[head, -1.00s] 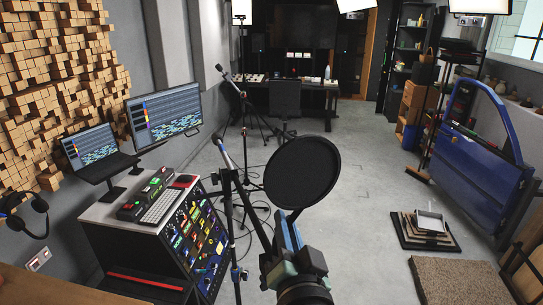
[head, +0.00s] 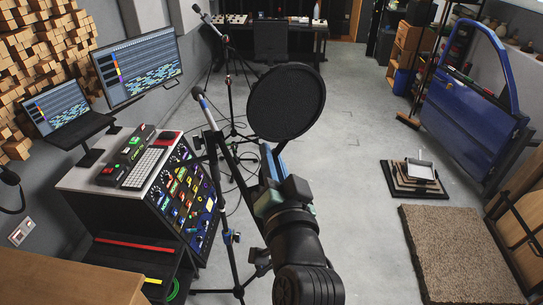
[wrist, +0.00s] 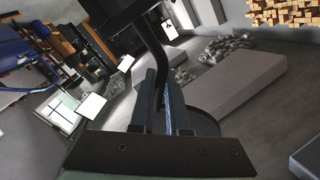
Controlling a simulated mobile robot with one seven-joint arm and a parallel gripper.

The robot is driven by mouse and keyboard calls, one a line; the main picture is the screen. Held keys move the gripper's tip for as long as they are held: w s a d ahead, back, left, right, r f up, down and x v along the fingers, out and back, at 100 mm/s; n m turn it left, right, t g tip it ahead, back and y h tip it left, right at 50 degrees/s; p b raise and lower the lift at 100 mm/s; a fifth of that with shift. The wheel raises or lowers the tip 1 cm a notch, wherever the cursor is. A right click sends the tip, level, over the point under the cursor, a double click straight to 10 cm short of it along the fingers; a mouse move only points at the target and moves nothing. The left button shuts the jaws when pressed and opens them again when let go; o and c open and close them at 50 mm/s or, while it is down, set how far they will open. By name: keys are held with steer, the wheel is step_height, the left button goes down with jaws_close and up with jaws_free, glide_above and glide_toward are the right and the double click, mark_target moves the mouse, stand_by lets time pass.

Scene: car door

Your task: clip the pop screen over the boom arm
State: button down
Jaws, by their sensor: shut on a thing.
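The pop screen (head: 287,103) is a round black disc, held upright in front of my gripper in the head view. My gripper (head: 270,158) is shut on it near its lower edge. The stand's lower part is partly hidden by my arm.
A mixing desk (head: 128,190) with a keyboard and screens stands at the left. A second microphone stand (head: 229,78) is farther back.

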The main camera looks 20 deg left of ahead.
steer(key=shift+f+b, duration=2.55)
steer(key=shift+f, duration=0.3)
steer(key=shift+f, duration=0.15)
steer(key=shift+f+b, duration=0.35)
steer(key=shift+b, duration=0.15)
steer(key=shift+f+b, duration=1.45)
steer(key=shift+f, duration=0.2)
steer(key=c, duration=0.8)
jaws_free()
steer(key=b+v, duration=0.3)
steer(key=v, duration=1)
steer(key=shift+b, duration=0.3)
